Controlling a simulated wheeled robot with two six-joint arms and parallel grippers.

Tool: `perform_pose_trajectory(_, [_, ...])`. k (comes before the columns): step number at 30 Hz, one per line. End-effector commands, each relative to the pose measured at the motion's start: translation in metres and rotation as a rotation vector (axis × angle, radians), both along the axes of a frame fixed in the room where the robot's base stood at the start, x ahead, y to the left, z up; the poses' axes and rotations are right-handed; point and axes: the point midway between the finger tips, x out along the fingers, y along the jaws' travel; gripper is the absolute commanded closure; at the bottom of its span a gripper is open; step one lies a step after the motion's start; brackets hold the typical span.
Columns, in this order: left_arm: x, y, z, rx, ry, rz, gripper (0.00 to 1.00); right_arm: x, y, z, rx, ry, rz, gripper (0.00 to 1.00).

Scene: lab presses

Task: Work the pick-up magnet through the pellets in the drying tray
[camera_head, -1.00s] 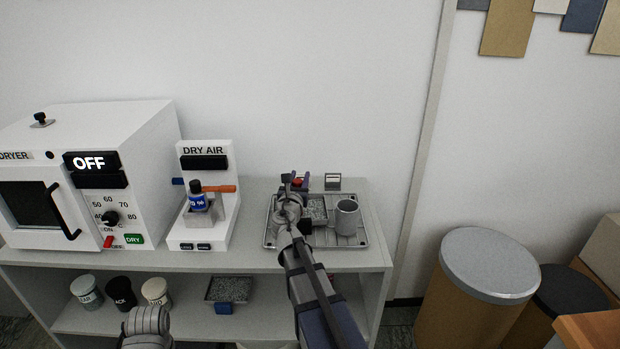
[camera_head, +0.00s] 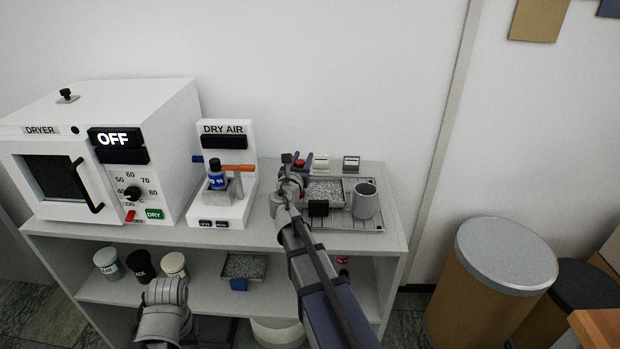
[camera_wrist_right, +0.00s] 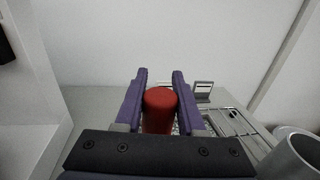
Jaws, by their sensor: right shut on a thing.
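My right gripper (camera_head: 298,160) is shut on a red cylinder, which I take to be the pick-up magnet's handle (camera_wrist_right: 160,108); it stands between the purple fingers in the right wrist view. The magnet's lower end is hidden. The drying tray (camera_head: 318,208), with a black handle at its front and grey pellets (camera_head: 325,192) in it, sits on the shelf top. The gripper is by the tray's left back side, above it; I cannot tell whether the magnet touches the pellets.
The pellet tray stands on a larger ribbed metal tray (camera_head: 368,222) beside a grey cup (camera_head: 365,201). Two small label holders (camera_head: 351,164) stand behind. A dry air stand (camera_head: 236,205) with a blue bottle (camera_head: 217,176) and a white dryer (camera_head: 165,110) reading OFF are to the left.

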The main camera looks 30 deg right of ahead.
Motion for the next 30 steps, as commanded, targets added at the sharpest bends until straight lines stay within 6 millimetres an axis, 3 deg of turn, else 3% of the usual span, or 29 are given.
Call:
perform_pose_trajectory(21, [0.000, 0.000, 0.059, 0.000, 0.000, 0.001, 0.50, -0.006, -0.043, 0.059, 0.000, 0.000, -0.001, 1.00])
perform_pose_trajectory(30, [0.000, 0.000, 0.072, 0.000, 0.000, 0.001, 0.50, -0.008, -0.055, 0.072, 0.000, 0.000, 0.000, 1.00])
